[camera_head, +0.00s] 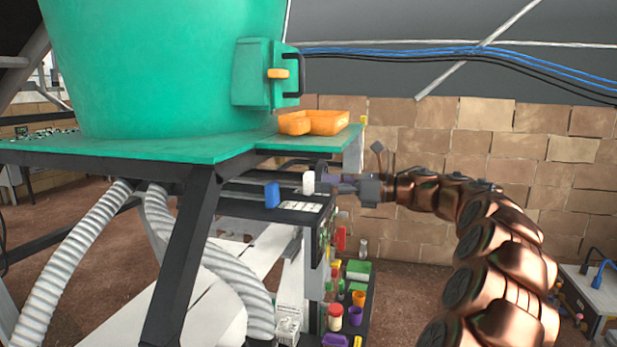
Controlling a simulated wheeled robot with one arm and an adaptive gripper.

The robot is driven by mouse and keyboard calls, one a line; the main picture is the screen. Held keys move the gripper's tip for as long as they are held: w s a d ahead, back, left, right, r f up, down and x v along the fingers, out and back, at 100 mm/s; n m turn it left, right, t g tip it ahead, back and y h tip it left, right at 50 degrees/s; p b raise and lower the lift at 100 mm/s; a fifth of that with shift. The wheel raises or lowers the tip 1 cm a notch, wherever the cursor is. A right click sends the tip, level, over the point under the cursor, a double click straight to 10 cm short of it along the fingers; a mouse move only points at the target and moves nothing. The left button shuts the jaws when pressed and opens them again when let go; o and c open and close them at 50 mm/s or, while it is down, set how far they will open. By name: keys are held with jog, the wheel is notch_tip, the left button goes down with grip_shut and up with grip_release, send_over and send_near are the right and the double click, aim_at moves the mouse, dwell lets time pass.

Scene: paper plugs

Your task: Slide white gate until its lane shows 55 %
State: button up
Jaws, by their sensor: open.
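The white gate (308,183) is a small upright tab on the dark panel under the green tabletop. My gripper (325,183) reaches in from the right at the gate's height. Its fingertips are close to the gate's right side, and I cannot tell whether they touch it or lie around it. The gripper is open. A blue gate (272,195) stands to the left of the white one. A pale strip with small markings (301,207) lies on the panel below the white gate; its reading is too small to make out.
The green tabletop (190,150) overhangs the panel, with a big green drum (165,70) and an orange tray (328,122) on it. A dark table leg (185,250) and ribbed grey hoses (225,265) stand at front left. Several coloured containers fill a lower rack (368,300).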

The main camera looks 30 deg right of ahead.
aim_at(309, 183)
jog(key=shift+b+x, duration=1.35)
jog(key=shift+x, duration=0.1)
jog(key=c, duration=1)
